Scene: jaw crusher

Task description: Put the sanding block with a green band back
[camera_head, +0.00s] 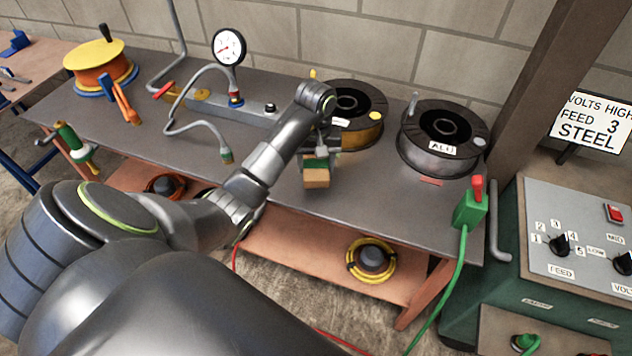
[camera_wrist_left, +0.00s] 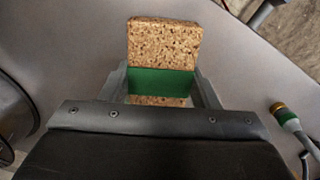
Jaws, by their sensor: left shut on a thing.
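The sanding block (camera_wrist_left: 163,42) is a speckled brown block with a green band (camera_wrist_left: 160,82) around it. My left gripper (camera_wrist_left: 162,88) is shut on it, with a finger on each side of the green band. In the head view the block (camera_head: 316,179) shows below my left gripper (camera_head: 322,155), over the front part of the grey bench top (camera_head: 250,140). I cannot tell whether the block touches the bench. My right gripper is not in view.
Two wire spools, one gold (camera_head: 358,132) and one labelled ALU (camera_head: 436,160), stand just right of my left gripper. A pressure gauge (camera_head: 229,47) with a grey hose (camera_head: 185,100) stands behind left. A green plug (camera_head: 468,208) sits at the bench's right edge.

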